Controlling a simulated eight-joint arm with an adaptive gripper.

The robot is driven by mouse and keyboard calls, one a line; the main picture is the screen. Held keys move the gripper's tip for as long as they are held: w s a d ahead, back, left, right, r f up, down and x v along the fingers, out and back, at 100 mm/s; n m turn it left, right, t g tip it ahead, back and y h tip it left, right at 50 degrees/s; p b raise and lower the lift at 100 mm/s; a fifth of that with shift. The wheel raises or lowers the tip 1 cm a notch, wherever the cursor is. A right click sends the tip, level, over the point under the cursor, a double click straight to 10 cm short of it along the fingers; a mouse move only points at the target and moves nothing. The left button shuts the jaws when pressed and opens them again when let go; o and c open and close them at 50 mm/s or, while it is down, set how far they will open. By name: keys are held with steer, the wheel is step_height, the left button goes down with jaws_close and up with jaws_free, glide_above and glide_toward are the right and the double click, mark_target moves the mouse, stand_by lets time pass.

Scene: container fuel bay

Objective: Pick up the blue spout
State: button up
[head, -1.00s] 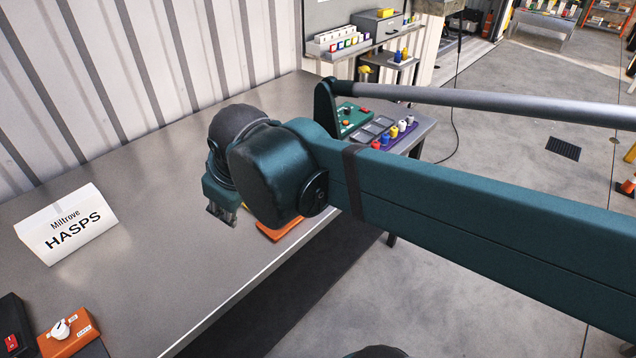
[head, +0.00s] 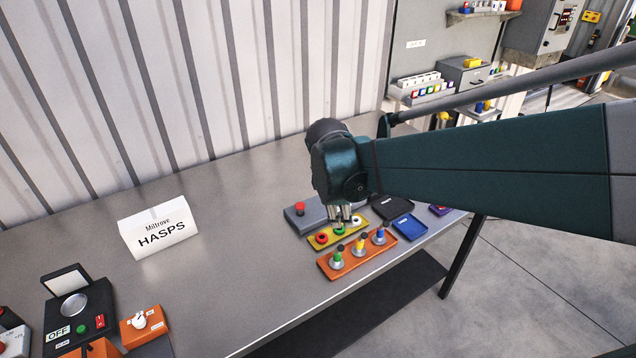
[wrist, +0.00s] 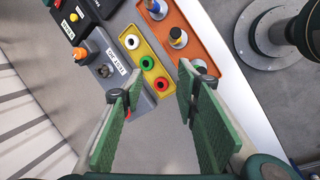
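The blue spout (head: 380,235) stands upright at the right end of an orange tray (head: 330,270), beside a yellow spout (head: 360,245) and a green spout (head: 337,258). In the wrist view the blue spout (wrist: 155,8) is at the top edge, partly cut off. My gripper (head: 346,213) hangs above the yellow tray, to the left of the blue spout and apart from it. In the wrist view my gripper (wrist: 150,82) has its fingers wide apart with nothing between them. Its right finger partly hides the near end of the orange tray.
A yellow tray (head: 330,243) holds red, green and white rings behind the orange tray. A grey box with a red button (head: 300,210) and a dark blue tray (head: 409,228) flank it. The table's front edge is close. The left middle of the table (head: 230,260) is clear.

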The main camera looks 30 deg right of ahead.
steer(key=s+d+f+n+g+p, duration=0.1)
steer(key=d+n+g+p, duration=0.35)
steer(key=d, duration=0.65)
steer(key=t+h+p, duration=0.1)
steer(key=p, duration=0.1)
glide_toward(381, 230)
steer(key=d+f, duration=0.2)
steer(key=shift+a+f, duration=0.3)
steer(key=shift+f, duration=0.25)
steer(key=shift+x, duration=1.3)
steer(key=shift+w+d+f, duration=0.1)
steer(key=shift+d+f, duration=0.05)
steer(key=shift+b+x, duration=0.4)
steer(key=shift+x, duration=2)
